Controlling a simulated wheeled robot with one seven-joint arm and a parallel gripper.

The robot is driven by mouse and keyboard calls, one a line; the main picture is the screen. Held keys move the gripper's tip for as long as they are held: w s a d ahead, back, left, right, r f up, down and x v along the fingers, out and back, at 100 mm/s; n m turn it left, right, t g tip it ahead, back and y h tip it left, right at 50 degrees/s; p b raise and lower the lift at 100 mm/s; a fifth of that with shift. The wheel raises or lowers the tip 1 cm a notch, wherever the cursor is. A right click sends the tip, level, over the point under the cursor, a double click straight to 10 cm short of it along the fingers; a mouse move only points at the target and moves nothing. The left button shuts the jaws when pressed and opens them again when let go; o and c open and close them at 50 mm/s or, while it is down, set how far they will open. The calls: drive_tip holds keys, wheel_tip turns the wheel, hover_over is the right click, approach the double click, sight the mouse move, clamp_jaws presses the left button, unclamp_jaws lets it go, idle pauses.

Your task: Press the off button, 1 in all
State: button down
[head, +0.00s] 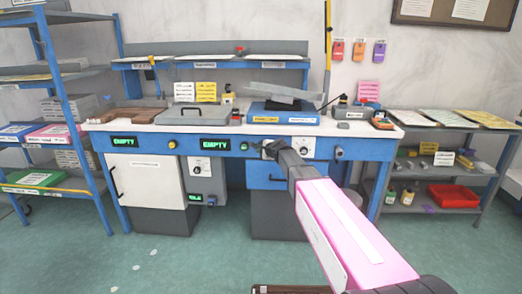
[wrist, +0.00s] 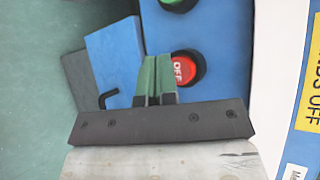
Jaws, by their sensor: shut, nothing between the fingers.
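The red off button (wrist: 186,70), with white "OFF" letters and a black surround, sits on a blue panel (wrist: 222,50) in the wrist view. My gripper (wrist: 157,62) is shut and empty. Its green-grey fingertips lie just left of the button in this view and overlap the left edge of its surround. I cannot tell whether they touch it. In the head view my gripper (head: 267,147) is at the front of the blue workbench (head: 357,150). I cannot make out the off button there.
A green button (wrist: 178,3) is cut off at the top of the wrist view, above the off button. A black hook-shaped handle (wrist: 108,99) is to the left. In the head view, a white panel with a knob (head: 303,149) is right of my gripper. Open floor (head: 150,262) lies in front.

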drive_tip(key=s, duration=0.5)
drive_tip(key=shift+a, duration=0.1)
idle(0.4)
idle(0.4)
drive_tip(key=s+d+f+n+g+h, duration=0.2)
drive_tip(key=s+d+f+n+g, duration=0.1)
drive_tip(key=s+d+f, duration=0.3)
drive_tip(key=s+d+f+n+g+h, duration=0.3)
drive_tip(key=s+d+f+n, duration=0.3)
drive_tip(key=s, duration=0.9)
drive_tip(key=s+d+f+n+g+h, duration=0.3)
drive_tip(key=s+d+f+n+g, duration=0.1)
drive_tip(key=s+d, duration=0.6)
wheel_tip(320, 180, down, 2)
drive_tip(key=shift+s+d+f+n, duration=0.2)
drive_tip(key=shift+s+d+n, duration=0.2)
drive_tip(key=shift+d+n, duration=0.35)
drive_tip(key=shift+d, duration=0.1)
